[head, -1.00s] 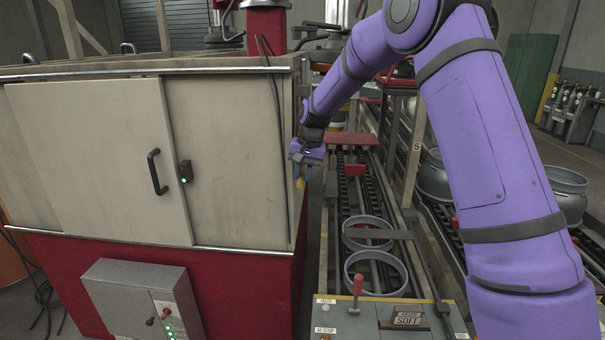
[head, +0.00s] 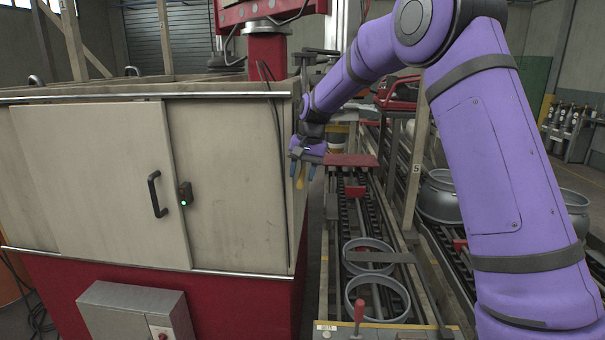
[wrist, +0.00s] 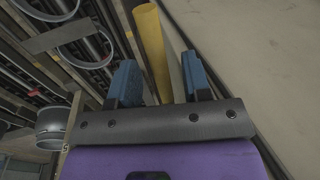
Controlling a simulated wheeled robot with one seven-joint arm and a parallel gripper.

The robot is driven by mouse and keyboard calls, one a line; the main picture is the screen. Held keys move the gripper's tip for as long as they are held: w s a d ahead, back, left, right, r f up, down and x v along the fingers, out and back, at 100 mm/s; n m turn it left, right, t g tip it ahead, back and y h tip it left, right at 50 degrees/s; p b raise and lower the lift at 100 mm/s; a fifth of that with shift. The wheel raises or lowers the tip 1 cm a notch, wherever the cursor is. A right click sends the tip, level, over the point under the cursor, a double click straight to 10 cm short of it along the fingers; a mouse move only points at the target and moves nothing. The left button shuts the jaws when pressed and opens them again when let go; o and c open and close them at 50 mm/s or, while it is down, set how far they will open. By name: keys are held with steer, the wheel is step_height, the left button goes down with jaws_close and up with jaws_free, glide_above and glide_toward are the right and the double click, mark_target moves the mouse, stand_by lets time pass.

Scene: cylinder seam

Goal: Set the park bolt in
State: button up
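My gripper (head: 302,173) hangs beside the right end of the pale cabinet, with its two blue fingers pointing down and spread apart. In the wrist view the spread fingers (wrist: 160,80) show on either side of a yellow rod (wrist: 152,45). The rod lies nearer the left finger; a gap shows to the right finger. Its lower end is hidden behind the gripper's dark plate. In the head view a small yellow piece (head: 300,182) shows below and between the fingers. I cannot tell for sure which part is the park bolt.
The pale cabinet (head: 230,190) stands close left of the gripper. A roller conveyor (head: 350,215) with metal rings (head: 378,298) runs to the right, with a red plate (head: 350,160) over it. A red-handled lever (head: 359,312) stands at the front. Metal cylinder shells (head: 437,197) stand farther right.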

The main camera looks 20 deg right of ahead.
step_height(320, 180, up, 11)
steer(key=d, duration=0.2)
steer(key=shift+s+f, duration=0.15)
steer(key=shift+s, duration=0.3)
steer(key=s+d+r+n+t+h, duration=0.1)
steer(key=s+r, duration=0.3)
steer(key=s, duration=0.7)
steer(key=s+d+r+n+t, duration=0.1)
steer(key=s+r, duration=0.2)
steer(key=s, duration=0.8)
steer(key=s+d+f+n+t, duration=0.1)
steer(key=s+f, duration=0.2)
steer(key=s, duration=0.8)
steer(key=s+d+f+n+t+h, duration=0.1)
steer(key=s+f, duration=0.3)
steer(key=s, duration=0.7)
steer(key=shift+f+n, duration=0.2)
steer(key=shift+n, duration=0.1)
